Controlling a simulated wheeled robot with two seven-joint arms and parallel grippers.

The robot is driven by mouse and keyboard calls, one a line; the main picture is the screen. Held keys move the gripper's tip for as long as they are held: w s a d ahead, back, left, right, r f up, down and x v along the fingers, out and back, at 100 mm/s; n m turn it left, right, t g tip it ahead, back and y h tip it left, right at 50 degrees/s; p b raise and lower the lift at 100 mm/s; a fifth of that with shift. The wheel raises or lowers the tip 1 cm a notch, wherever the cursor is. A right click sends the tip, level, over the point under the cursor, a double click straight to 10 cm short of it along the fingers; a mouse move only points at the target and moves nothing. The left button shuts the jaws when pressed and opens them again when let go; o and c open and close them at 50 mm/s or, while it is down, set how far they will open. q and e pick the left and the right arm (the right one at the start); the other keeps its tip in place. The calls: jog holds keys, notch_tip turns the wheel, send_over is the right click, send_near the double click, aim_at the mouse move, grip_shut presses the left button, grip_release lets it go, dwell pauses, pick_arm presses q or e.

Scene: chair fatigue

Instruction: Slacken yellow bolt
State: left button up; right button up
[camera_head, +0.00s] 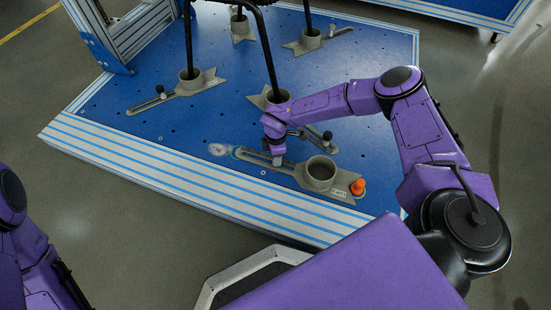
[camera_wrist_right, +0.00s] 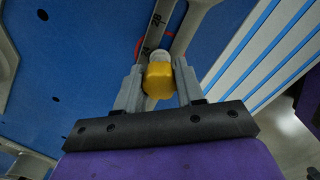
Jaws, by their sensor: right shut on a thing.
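The yellow bolt (camera_wrist_right: 158,83) shows in the right wrist view, with a pale round end above it, at a slotted grey bar (camera_wrist_right: 191,22). My right gripper (camera_wrist_right: 159,78) has one finger on each side of the bolt and is shut on it. In the head view my right gripper (camera_head: 277,159) points down at the slotted arm of the front grey holder (camera_head: 319,172); the bolt is hidden there. Of my left arm only purple and black links show at the lower left, and its gripper is out of view.
An orange knob (camera_head: 357,186) sits at the front holder's right end. Black chair legs (camera_head: 188,40) stand in other grey holders (camera_head: 190,83) on the blue platform (camera_head: 150,130). A metal frame (camera_head: 140,35) stands at the back left. Bare floor surrounds the platform.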

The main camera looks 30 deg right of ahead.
jog(key=shift+n, duration=0.8)
jog(key=o, duration=0.6)
jog(key=shift+o, duration=0.2)
pick_arm(q)
jog(key=s+d+n+h, duration=0.1)
jog(key=s+d+n, duration=0.1)
jog(key=d+n, duration=0.35)
pick_arm(e)
notch_tip(320, 180, up, 10)
jog(key=p, duration=0.4)
jog(key=shift+p, duration=0.4)
pick_arm(q)
jog(key=shift+n+t+y, duration=0.25)
jog(key=shift+t+y, duration=0.35)
jog(key=shift+t, duration=0.3)
jog(key=w+r, duration=0.1)
jog(key=r, duration=0.2)
jog(key=w+r, duration=0.1)
jog(key=shift+w+d+r, duration=0.15)
jog(key=shift+w+d, duration=0.05)
jog(key=shift+w, duration=0.1)
pick_arm(e)
jog(key=shift+r, duration=0.3)
